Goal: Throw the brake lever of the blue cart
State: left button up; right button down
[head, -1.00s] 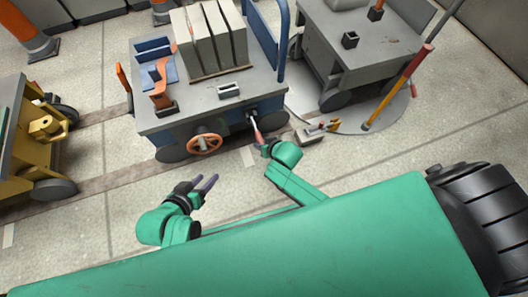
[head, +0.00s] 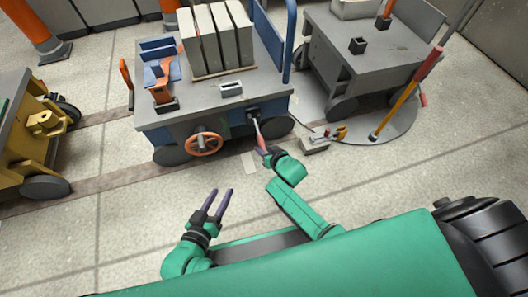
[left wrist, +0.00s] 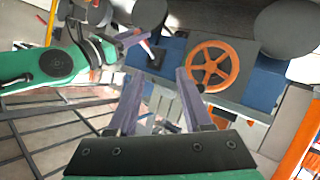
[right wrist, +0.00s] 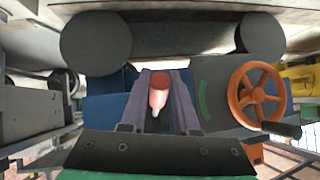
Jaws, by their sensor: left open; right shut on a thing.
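The blue cart (head: 222,98) stands ahead, with a grey deck. Its brake lever (head: 258,138), a light shaft with a red grip, sticks out of the front right side and slants down toward me. My right gripper (head: 266,153) is shut on the red grip. The right wrist view shows the red grip (right wrist: 158,90) between the fingers, with a green arc mark (right wrist: 203,101) on the plate beside it. My left gripper (head: 218,193) is open and empty, short of the cart, its fingers pointing at it. The left wrist view shows the lever's shaft (left wrist: 148,47).
An orange handwheel (head: 203,144) is on the cart's front, left of the lever. Pale slabs (head: 215,38) stand on the deck. A yellow cart (head: 30,140) is at left, a grey cart (head: 375,45) at right. A yellow pole (head: 400,98) leans near it. Floor ahead is clear.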

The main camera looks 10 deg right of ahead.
jog(key=shift+w+f+t+b, duration=0.15)
jog(key=shift+f+t+b, duration=0.2)
jog(key=shift+b, duration=0.5)
jog(key=shift+w+f+t+b, duration=0.15)
jog(key=shift+f+t+b, duration=0.1)
jog(key=shift+b, duration=0.45)
jog(key=shift+w+f+t+b, duration=0.15)
jog(key=shift+t+b, duration=0.15)
jog(key=shift+b, duration=0.3)
pick_arm(q)
jog(key=w+a+r+t+h, duration=0.1)
jog(key=w+r+t, duration=0.4)
jog(key=r, duration=0.7)
jog(key=w+a+r+m+t+h, duration=0.1)
jog(key=w+r+t, duration=0.3)
jog(key=r, duration=0.9)
jog(key=shift+w+t, duration=0.4)
jog(key=shift+w, duration=1.15)
pick_arm(e)
jog(key=c, duration=0.8)
grip_release()
jog(key=shift+o, duration=0.7)
pick_arm(q)
jog(key=shift+w, duration=0.1)
